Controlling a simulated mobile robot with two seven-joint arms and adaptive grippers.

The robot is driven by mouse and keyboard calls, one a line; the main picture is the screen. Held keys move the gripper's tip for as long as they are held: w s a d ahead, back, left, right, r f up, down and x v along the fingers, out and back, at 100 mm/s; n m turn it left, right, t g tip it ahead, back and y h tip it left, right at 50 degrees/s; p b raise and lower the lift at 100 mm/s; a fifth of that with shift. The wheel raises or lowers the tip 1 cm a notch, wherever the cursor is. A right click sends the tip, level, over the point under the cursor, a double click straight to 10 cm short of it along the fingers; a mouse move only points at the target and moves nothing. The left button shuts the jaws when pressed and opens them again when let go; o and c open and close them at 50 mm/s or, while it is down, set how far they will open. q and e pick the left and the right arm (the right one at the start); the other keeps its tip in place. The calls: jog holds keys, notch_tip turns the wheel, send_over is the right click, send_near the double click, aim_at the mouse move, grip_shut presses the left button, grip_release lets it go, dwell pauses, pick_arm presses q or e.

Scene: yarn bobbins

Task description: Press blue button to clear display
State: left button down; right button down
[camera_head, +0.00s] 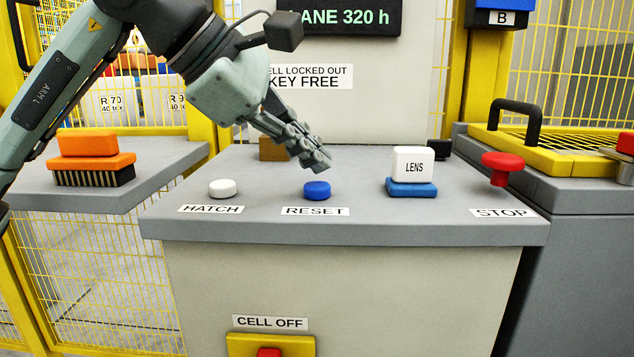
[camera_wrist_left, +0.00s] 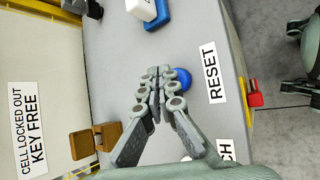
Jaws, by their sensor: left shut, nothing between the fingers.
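The blue button (camera_head: 317,190) is a round cap behind the RESET label (camera_head: 315,211) on the grey console top. My left gripper (camera_head: 322,163) is shut and empty, its fingertips pointing down just above and behind the button, apparently apart from it. In the left wrist view the shut fingers (camera_wrist_left: 164,78) partly cover the blue button (camera_wrist_left: 183,78). My right gripper is not seen.
A white HATCH button (camera_head: 222,188) is left of the blue one. A red STOP button (camera_head: 502,165) stands farther right. A brown block (camera_head: 272,149) lies behind my gripper.

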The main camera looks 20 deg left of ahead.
aim_at(312, 185)
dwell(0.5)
pick_arm(q)
jog(key=shift+f+b, duration=0.4)
jog(key=shift+f, duration=0.05)
jog(key=shift+f+b, duration=0.5)
jog(key=shift+f, duration=0.05)
dwell(0.6)
jog(key=shift+r, duration=0.1)
jog(key=shift+r+p, duration=0.75)
jog(key=shift+r, duration=0.15)
notch_tip(312, 185, up, 5)
jog(key=p, duration=0.4)
dwell(0.8)
